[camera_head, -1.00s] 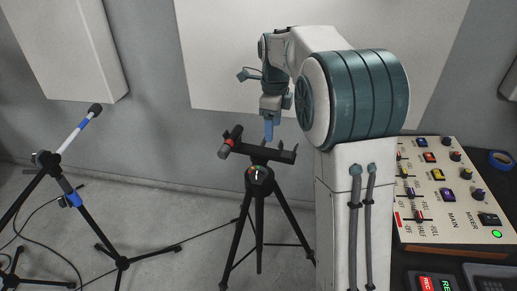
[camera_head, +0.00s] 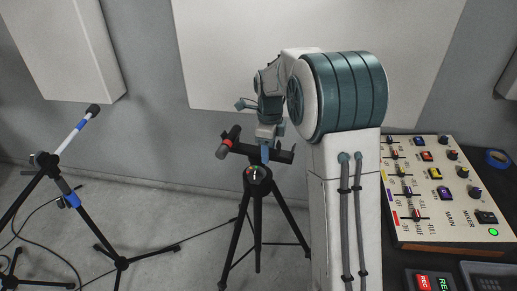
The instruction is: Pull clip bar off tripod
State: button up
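A black tripod (camera_head: 259,205) stands on the floor in the middle, its legs spread. On its top lies a dark clip bar (camera_head: 278,155) with upright prongs, reaching to the right. A dark cylinder with a red band (camera_head: 229,142) sits at the bar's left end. My gripper (camera_head: 265,153) points down at the middle of the bar, with its blue fingers at bar height. The fingers overlap the bar in the picture. I cannot tell whether they touch or grip it.
A microphone stand (camera_head: 62,190) stands at the left, with cables on the floor. At the right, a mixer panel (camera_head: 440,190) with knobs and sliders rests on a dark desk, beside a blue tape roll (camera_head: 497,158). Grey wall panels stand behind. Floor left of the tripod is partly free.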

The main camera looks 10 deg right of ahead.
jog(key=c, duration=0.9)
jog(key=shift+r, duration=0.1)
notch_tip(320, 180, up, 17)
jog(key=p, duration=0.6)
dwell(0.6)
